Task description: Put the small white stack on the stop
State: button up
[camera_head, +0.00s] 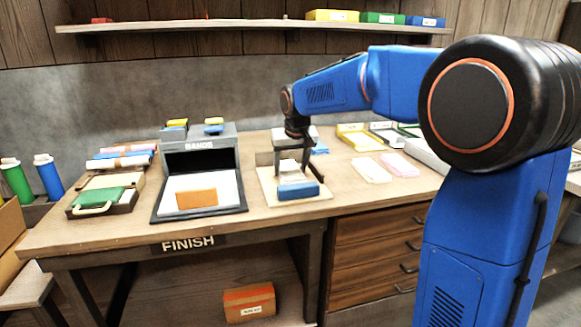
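A small off-white flat stack (371,170) lies on the table right of centre, beside a pink one (400,165). I cannot tell for sure that it is the task's stack. My gripper (297,137) is left of it, low over a grey upright fixture on a pale board (267,183). Its fingers are too small and dark to tell whether they are open, shut or holding something. A blue block (298,190) lies at the front of this board. I cannot make out which part is the stop.
A grey machine (200,146) marked BANDS stands left of the board, with an orange block (197,199) in its tray. Coloured stacks and a green-topped case (102,200) are further left. Yellow and white trays (359,139) stand back right. A shelf (250,26) runs above.

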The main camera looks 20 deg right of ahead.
jog(key=shift+o, duration=0.5)
jog(key=shift+r, duration=0.2)
jog(key=v, duration=1.2)
jog(key=shift+s, duration=0.15)
jog(key=s, duration=0.3)
jog(key=s+d+f, duration=0.1)
jog(key=s, duration=0.2)
jog(key=s+d, duration=0.1)
jog(key=s, duration=0.1)
jog(key=shift+s+d+f, duration=0.25)
jog(key=shift+s+f, duration=0.1)
jog(key=shift+s, duration=0.05)
jog(key=s+d+f, duration=0.1)
jog(key=s+f, duration=0.5)
jog(key=s, duration=0.4)
jog(key=s+d+f, duration=0.2)
jog(key=s+f, duration=0.4)
jog(key=s, duration=0.4)
jog(key=s+d+f, duration=0.1)
jog(key=s+f, duration=0.5)
jog(key=s, duration=0.3)
jog(key=shift+s+d+f, duration=0.25)
jog(key=shift+s, duration=0.15)
